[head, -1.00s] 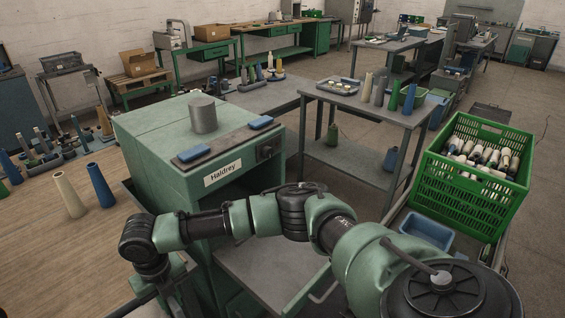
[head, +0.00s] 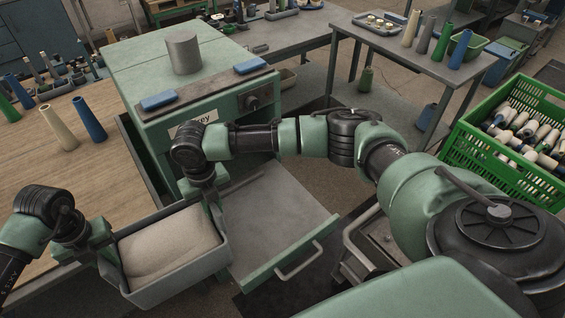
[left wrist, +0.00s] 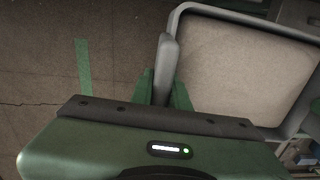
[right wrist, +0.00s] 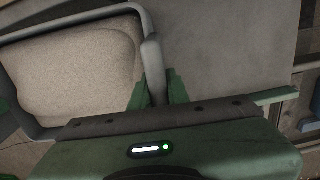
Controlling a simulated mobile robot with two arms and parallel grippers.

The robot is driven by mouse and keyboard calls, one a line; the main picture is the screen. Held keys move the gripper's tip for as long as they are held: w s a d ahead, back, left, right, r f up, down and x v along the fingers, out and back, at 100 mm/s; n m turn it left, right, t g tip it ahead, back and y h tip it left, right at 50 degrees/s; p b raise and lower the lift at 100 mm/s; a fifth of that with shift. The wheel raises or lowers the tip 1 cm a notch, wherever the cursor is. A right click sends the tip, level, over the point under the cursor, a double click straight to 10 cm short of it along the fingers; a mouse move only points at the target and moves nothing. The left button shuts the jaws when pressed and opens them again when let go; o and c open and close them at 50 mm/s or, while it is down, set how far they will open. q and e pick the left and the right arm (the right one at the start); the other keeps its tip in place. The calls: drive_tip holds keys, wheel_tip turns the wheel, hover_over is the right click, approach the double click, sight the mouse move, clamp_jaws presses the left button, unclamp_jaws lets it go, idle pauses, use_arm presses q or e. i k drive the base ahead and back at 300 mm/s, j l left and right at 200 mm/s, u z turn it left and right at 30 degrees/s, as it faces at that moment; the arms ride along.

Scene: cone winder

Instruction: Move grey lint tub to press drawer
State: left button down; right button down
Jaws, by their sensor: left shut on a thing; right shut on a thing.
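The grey lint tub (head: 182,283), filled with pale lint, is held between my two grippers at the lower left of the head view. My left gripper (head: 108,262) is shut on its left wall, and my right gripper (head: 212,198) is shut on its right wall. The wrist views show the fingers around the rim (left wrist: 165,85) (right wrist: 153,80). The press drawer (head: 275,215) is pulled out from the green press (head: 140,60). Its grey bottom looks bare, and its green front has a handle (head: 298,262). The tub is just left of the drawer; its height above it is unclear.
A wooden table (head: 60,185) with cones lies on the left. A grey cylinder (head: 183,53) and blue pads stand on the press. A green crate of cones (head: 530,165) is on the right. My right arm crosses in front of the press.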

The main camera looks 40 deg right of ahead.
sight(260, 212)
drive_tip(key=l, duration=1.4)
